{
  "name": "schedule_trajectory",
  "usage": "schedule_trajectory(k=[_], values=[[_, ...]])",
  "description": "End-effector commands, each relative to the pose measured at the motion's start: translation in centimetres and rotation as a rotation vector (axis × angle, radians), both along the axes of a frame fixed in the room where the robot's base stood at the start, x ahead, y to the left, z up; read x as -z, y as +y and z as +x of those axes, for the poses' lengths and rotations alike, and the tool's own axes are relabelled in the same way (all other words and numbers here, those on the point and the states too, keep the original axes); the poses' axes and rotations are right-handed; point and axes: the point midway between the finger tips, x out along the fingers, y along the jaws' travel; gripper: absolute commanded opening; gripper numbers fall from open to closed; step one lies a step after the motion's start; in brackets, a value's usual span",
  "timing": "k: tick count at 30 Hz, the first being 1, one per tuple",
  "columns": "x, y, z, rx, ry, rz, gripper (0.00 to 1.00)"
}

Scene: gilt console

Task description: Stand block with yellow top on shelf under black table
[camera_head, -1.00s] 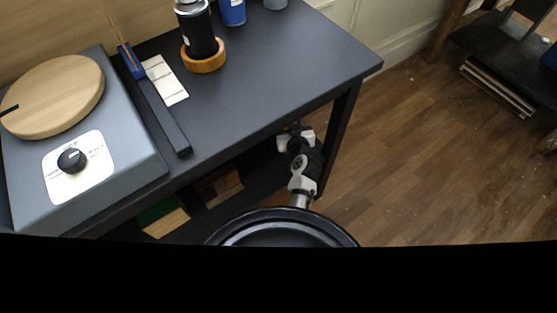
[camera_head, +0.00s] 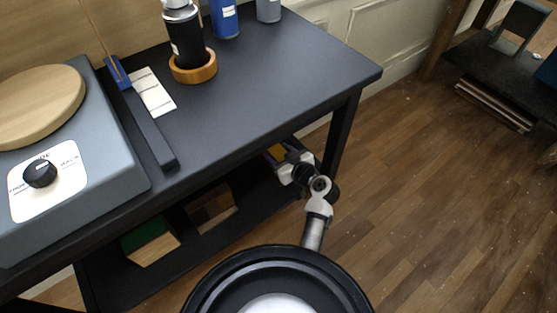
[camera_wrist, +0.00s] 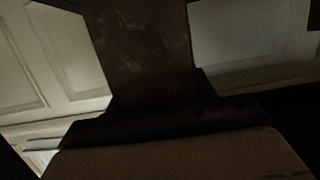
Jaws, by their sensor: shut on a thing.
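The black table (camera_head: 265,85) has a low black shelf (camera_head: 185,265) beneath it. My gripper (camera_head: 284,163) reaches under the right end of the tabletop, above or at the shelf. Whether the block touches the shelf cannot be told. The wrist view is dark; a brown surface (camera_wrist: 180,155) fills its bottom, probably the held block.
On the shelf, left of my gripper, are a green-topped block (camera_head: 148,241) and a brown block (camera_head: 212,207). A table leg (camera_head: 341,135) stands close to the right of my gripper.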

Motion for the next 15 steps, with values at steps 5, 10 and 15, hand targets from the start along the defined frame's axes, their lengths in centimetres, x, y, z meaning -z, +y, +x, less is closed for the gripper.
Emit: schedule_trajectory(k=[5, 10, 15], values=[[2.4, 0.0, 0.0, 0.001, 0.002, 0.002, 0.00], [2.8, 0.0, 0.0, 0.000, -0.001, 0.001, 0.00], [2.9, 0.0, 0.0, 0.000, 0.000, 0.001, 0.00]])
